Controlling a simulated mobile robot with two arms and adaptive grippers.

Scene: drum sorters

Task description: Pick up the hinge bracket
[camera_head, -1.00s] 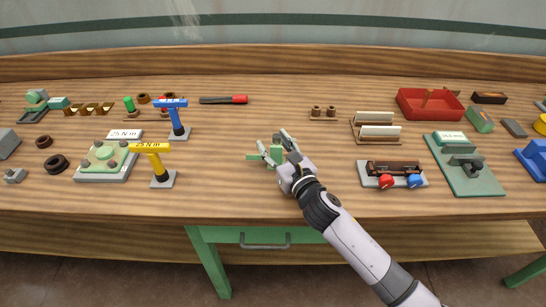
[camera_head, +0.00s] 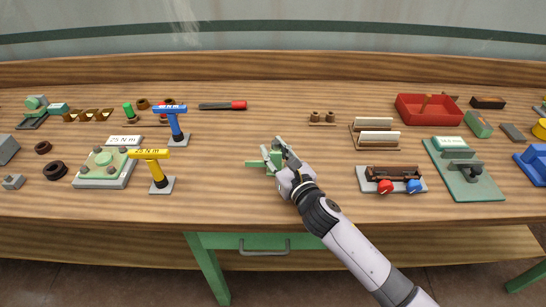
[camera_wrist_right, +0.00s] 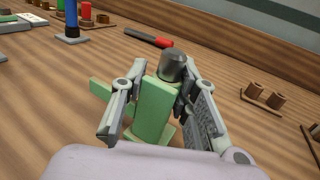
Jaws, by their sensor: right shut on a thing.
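The hinge bracket (camera_wrist_right: 154,111) is a light green part with an upright plate, a flat foot and a dark grey cylindrical knob on top. In the head view the green bracket (camera_head: 256,164) is mostly hidden by my right gripper (camera_head: 276,156), with a flat green arm sticking out to the left. In the right wrist view my right gripper (camera_wrist_right: 160,115) is shut on the bracket, one finger on each side of the upright plate. The bracket looks upright; I cannot tell whether it touches the table. My left gripper is not in view.
A yellow torque driver (camera_head: 155,172) and a blue one (camera_head: 175,123) stand to the left. A red-handled tool (camera_head: 223,105) lies behind. A fixture with red and blue knobs (camera_head: 391,180) is to the right. The wooden table (camera_head: 235,205) is clear around the gripper.

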